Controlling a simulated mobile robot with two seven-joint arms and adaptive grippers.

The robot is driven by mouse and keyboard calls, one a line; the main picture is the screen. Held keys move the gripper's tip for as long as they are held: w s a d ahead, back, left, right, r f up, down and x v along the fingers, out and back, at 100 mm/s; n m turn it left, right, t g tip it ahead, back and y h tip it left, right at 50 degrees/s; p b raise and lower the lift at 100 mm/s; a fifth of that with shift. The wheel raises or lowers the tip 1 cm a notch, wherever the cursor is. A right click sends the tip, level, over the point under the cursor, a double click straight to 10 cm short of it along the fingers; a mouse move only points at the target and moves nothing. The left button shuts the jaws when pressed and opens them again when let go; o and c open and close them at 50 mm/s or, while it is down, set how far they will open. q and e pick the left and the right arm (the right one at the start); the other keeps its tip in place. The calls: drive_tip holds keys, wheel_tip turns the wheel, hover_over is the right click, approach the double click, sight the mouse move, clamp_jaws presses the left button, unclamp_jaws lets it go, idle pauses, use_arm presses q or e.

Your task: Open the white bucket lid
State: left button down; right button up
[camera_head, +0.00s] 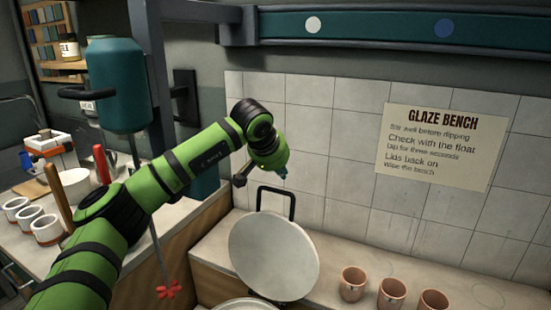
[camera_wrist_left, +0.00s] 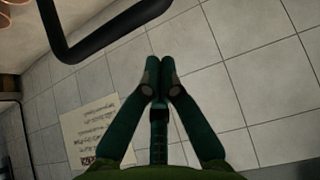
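The white round lid (camera_head: 274,256) stands tilted up, its broad face toward the head camera. A black handle (camera_head: 292,205) rises above its top edge. Below it, only a sliver of the white bucket's rim (camera_head: 247,303) shows at the bottom edge of the head view; the rest is cut off. My left gripper (camera_head: 282,174) is just above the handle and apart from it, pointing down. In the left wrist view its fingers (camera_wrist_left: 160,82) are together with nothing between them, and the black handle (camera_wrist_left: 112,36) crosses the upper left. My right gripper is not in view.
Several terracotta cups (camera_head: 391,293) stand on the bench right of the lid. A tiled wall (camera_head: 335,150) with a glaze bench sign (camera_head: 436,146) rises behind. A teal tank (camera_head: 117,85) and a side table with white cups (camera_head: 46,230) are at left.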

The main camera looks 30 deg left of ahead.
use_arm(q)
drive_tip(key=shift+s+d+f+p, duration=0.1)
drive_tip(key=shift+s+f+p, duration=0.15)
drive_tip(key=shift+s, duration=0.6)
drive_tip(key=shift+s+f+p, duration=0.15)
drive_tip(key=shift+s+f, duration=0.05)
drive_tip(key=shift+s, duration=0.65)
